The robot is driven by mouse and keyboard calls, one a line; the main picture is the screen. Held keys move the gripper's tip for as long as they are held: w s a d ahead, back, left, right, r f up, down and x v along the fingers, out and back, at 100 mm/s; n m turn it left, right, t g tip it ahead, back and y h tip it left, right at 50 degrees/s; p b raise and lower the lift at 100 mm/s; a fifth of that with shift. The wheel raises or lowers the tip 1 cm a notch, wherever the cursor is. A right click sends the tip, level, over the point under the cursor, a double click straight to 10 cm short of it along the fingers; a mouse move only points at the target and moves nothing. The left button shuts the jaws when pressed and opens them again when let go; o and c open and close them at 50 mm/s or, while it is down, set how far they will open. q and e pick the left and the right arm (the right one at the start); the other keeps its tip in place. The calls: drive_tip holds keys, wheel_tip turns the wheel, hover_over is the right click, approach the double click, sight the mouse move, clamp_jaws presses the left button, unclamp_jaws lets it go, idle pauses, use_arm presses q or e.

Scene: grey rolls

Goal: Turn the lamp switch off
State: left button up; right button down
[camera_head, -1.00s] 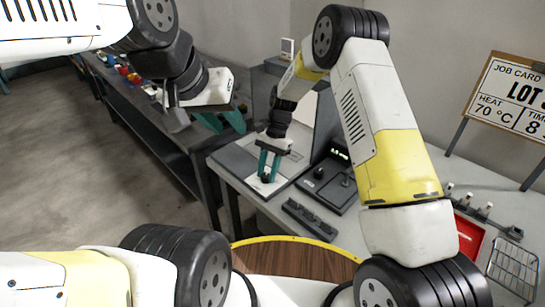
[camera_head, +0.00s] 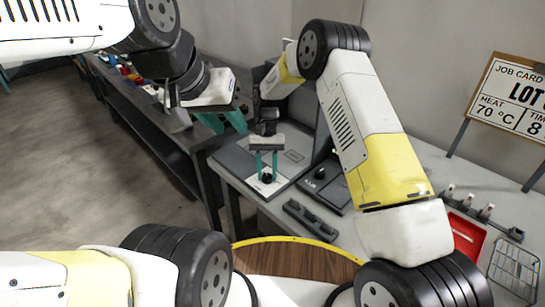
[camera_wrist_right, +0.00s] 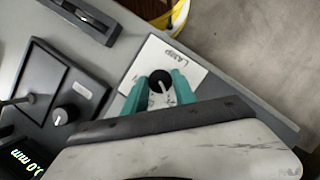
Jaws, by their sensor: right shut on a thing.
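The lamp switch is a round black knob (camera_wrist_right: 160,82) with a white pointer line, on a white plate (camera_wrist_right: 144,67) marked LAMP in the right wrist view. The lower part of the plate is hidden by my gripper. My right gripper (camera_wrist_right: 159,90) has its teal fingers on either side of the knob, shut on it. In the head view, my right gripper (camera_head: 267,174) points down at the knob (camera_head: 267,179) near the bench's front left corner. My left gripper (camera_head: 222,122) is open and empty, higher up on the left, away from the switch.
A black slotted bar (camera_head: 310,219) lies at the bench's front edge. A red tray (camera_head: 465,238) and wire basket (camera_head: 513,268) are at right.

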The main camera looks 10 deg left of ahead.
idle(0.4)
drive_tip(key=c, duration=1)
unclamp_jaws()
drive_tip(key=shift+v, duration=3.95)
